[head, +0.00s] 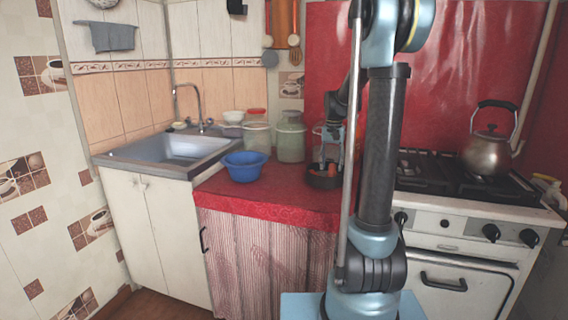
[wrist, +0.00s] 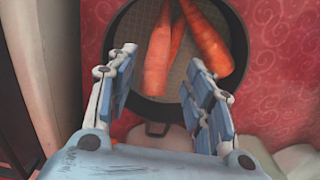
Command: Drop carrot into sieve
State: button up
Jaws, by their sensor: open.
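The sieve (wrist: 131,75) is a round, dark-rimmed vessel with a pale mesh bottom. In the head view the sieve (head: 322,182) stands on the red counter left of the stove. A carrot (wrist: 158,60) lies in it at the left and another carrot (wrist: 207,38) at the right; a third narrow orange piece shows between them. Some orange also shows there in the head view. Whether the fingertips touch a carrot I cannot tell.
On the red counter (head: 280,203) a blue bowl (head: 245,166) stands left of the sieve, with green-tinted jars (head: 290,140) behind. The sink (head: 175,148) is at the left. The stove with a kettle (head: 488,150) is at the right. The counter's front middle is clear.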

aim_at(331, 167)
notch_tip(331, 167, up, 12)
dwell(0.6)
jog(key=shift+w, duration=0.1)
